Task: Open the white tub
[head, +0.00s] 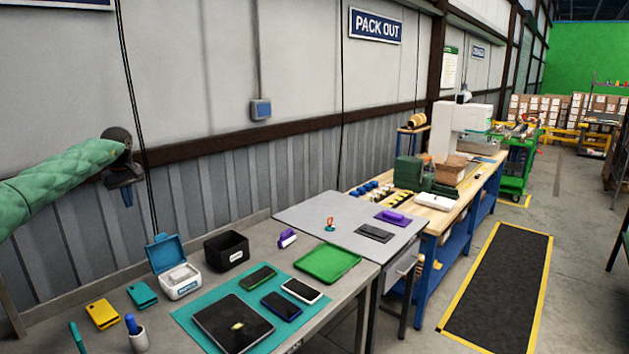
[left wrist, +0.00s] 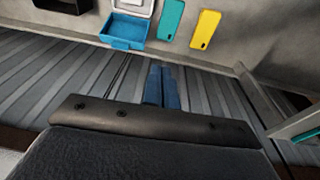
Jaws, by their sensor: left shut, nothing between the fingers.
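The white tub (head: 180,288) stands on the grey table in the head view, with a label on its front. Its blue lid (head: 165,251) stands up at the back, so the tub is open and a pale thing shows inside. In the left wrist view the blue lid (left wrist: 124,31) shows at the top, with part of the white tub (left wrist: 133,6) cut off by the edge. My left gripper (head: 127,196) is raised near the wall, above and to the left of the tub and apart from it. Its blue fingers (left wrist: 162,87) are shut and empty. My right gripper is not in view.
A black bin (head: 226,252) stands right of the tub. Teal (head: 143,295) and yellow (head: 102,314) cases lie to its left. A teal mat (head: 203,305) with a tablet and phones lies in front. A green tray (head: 328,263) is further right. The wall (head: 200,190) rises behind.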

